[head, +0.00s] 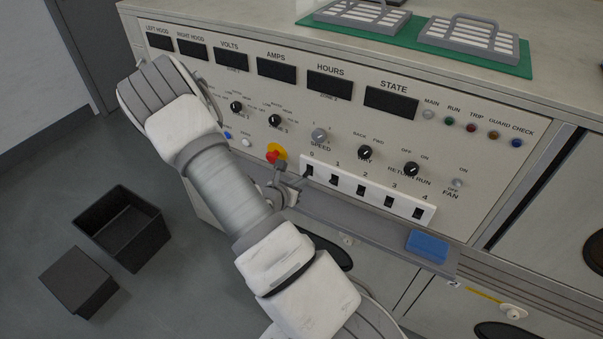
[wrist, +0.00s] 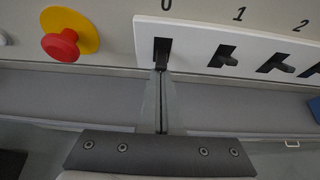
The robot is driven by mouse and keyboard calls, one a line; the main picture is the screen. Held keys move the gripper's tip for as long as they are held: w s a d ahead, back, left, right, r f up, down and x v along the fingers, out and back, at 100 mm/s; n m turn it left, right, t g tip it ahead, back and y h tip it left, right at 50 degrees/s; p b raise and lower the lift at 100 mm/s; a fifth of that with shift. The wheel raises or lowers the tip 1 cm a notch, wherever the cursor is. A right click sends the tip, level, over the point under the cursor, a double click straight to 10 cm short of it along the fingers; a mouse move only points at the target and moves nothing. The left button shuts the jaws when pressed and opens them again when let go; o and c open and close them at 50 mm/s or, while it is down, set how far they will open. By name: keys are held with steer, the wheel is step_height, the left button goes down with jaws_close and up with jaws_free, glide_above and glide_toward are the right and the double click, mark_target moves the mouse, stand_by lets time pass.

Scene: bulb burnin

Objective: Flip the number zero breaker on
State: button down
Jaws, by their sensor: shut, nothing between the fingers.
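The white breaker strip (head: 370,187) is on the front of the grey panel, with black switches numbered 0 to 4. Breaker zero (head: 310,170) is at its left end. In the wrist view breaker zero (wrist: 162,52) sits under the printed 0, with its black lever pointing down. My gripper (wrist: 161,72) is shut and empty, its fingertips at the lower end of that lever, touching or very close to it. In the head view my gripper (head: 302,182) is just below breaker zero, partly hidden by my arm.
A red emergency button (wrist: 60,46) on a yellow disc is left of the strip. A grey ledge (head: 345,212) runs below the breakers, with a blue block (head: 427,246) on it. Knobs, including the speed knob (head: 319,135), sit above. A dark open bin (head: 122,235) stands on the floor.

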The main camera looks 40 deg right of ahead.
steer(key=shift+d+r+g+y+p, duration=0.1)
steer(key=shift+r+g+y+p, duration=0.5)
steer(key=shift+r+y+p, duration=0.45)
steer(key=shift+f+b, duration=0.35)
steer(key=shift+f, duration=0.15)
steer(key=shift+r, duration=0.1)
steer(key=shift+r+p, duration=0.4)
steer(key=shift+r, duration=0.35)
